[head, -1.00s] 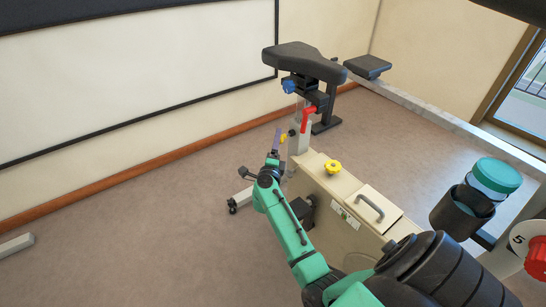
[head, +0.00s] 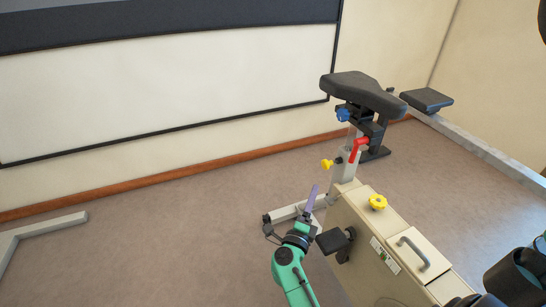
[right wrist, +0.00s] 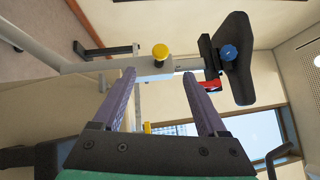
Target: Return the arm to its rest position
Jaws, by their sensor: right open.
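My right arm is green and comes in from the bottom of the head view. Its right gripper (head: 312,198) has purple fingers and is beside the exercise bike, low and left of its seat post. In the right wrist view the gripper (right wrist: 158,73) is open, with its two fingers wide apart and nothing held between them. The exercise bike (head: 375,240) has a beige body and a black saddle (head: 362,92). My left gripper is not in view.
A yellow knob (head: 327,163) and a red lever (head: 359,146) are on the seat post. A pedal (head: 333,241) sticks out close to my arm. A grey metal bar (head: 40,230) lies on the floor at left. The carpet between is clear.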

